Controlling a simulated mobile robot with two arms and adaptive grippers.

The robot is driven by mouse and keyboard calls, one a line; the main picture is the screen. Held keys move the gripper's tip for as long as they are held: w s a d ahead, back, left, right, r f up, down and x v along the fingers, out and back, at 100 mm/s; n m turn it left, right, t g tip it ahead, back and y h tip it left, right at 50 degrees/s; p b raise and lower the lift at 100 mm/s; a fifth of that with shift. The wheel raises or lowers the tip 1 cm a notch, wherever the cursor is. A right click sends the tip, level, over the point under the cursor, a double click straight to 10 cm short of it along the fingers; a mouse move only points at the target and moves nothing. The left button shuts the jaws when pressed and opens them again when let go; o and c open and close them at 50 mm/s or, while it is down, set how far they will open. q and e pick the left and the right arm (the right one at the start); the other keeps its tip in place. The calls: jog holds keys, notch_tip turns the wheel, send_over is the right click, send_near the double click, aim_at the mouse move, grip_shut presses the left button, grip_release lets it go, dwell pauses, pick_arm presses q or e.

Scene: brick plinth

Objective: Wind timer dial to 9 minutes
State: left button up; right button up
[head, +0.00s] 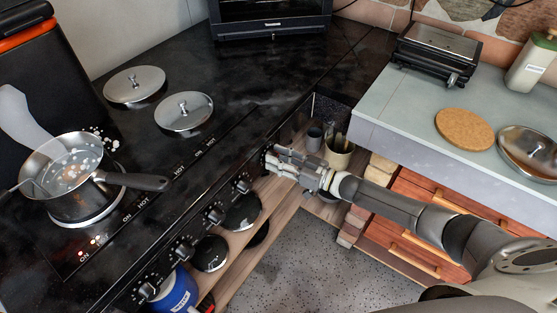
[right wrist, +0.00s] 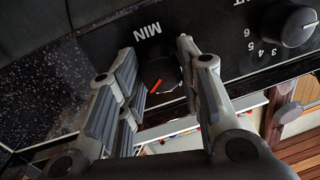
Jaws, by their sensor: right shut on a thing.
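The timer dial (right wrist: 160,76) is a round black knob with an orange pointer line, on the black stove front under the upside-down letters MIN in the right wrist view. The pointer slants toward the lower left of that view. My right gripper (right wrist: 156,52) has one finger on each side of the dial and is shut on it. In the head view my right gripper (head: 276,161) is at the far right end of the stove's knob row and hides the dial. The minute scale cannot be read. My left gripper is not in view.
Another black knob (right wrist: 289,23) with numbers is close beside the dial. More knobs line the stove front (head: 214,215). A steaming saucepan (head: 70,203) stands on a lit burner at left. Drawers (head: 420,224) and a grey counter (head: 400,105) lie to the right.

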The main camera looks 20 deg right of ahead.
jog(key=shift+f+m+t+b, duration=0.1)
jog(key=shift+m+t+b, duration=0.35)
jog(key=shift+m, duration=1.7)
jog(key=shift+f+m+t+b, duration=0.15)
jog(key=shift+m+b, duration=0.5)
jog(key=shift+m, duration=1.5)
jog(key=shift+r, duration=0.1)
jog(key=o, duration=1.1)
jog(key=shift+c, duration=0.2)
